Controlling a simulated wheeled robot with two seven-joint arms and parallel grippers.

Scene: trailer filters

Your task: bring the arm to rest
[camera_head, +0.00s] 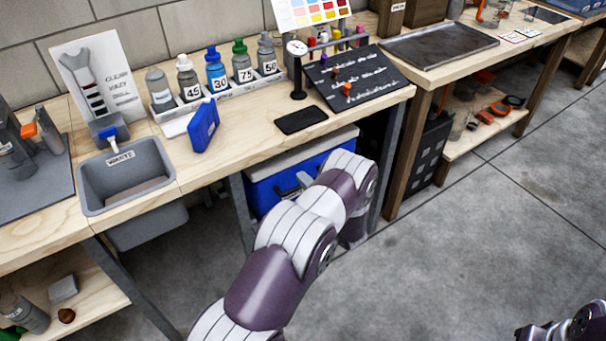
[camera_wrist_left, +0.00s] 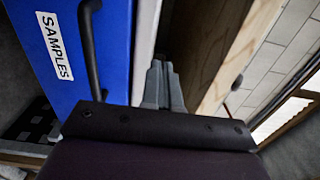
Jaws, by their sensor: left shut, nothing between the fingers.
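My left arm (camera_head: 290,250) reaches in from the bottom of the head view, in front of the workbench. My left gripper (camera_wrist_left: 161,72) shows in the left wrist view with its two grey fingers together and nothing between them. It is beside the blue samples box (camera_wrist_left: 85,45), which has a dark handle. In the head view this blue box (camera_head: 262,196) stands under the bench, partly hidden by the arm. Part of my right arm (camera_head: 568,328) shows at the bottom right corner; its fingers cannot be made out.
The wooden bench (camera_head: 240,135) holds numbered bottles, a blue block (camera_head: 203,125), a black pad (camera_head: 300,119) and a lettered board (camera_head: 352,78). A grey waste bin (camera_head: 128,172) is set at its left. The grey floor (camera_head: 470,240) at the right is clear.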

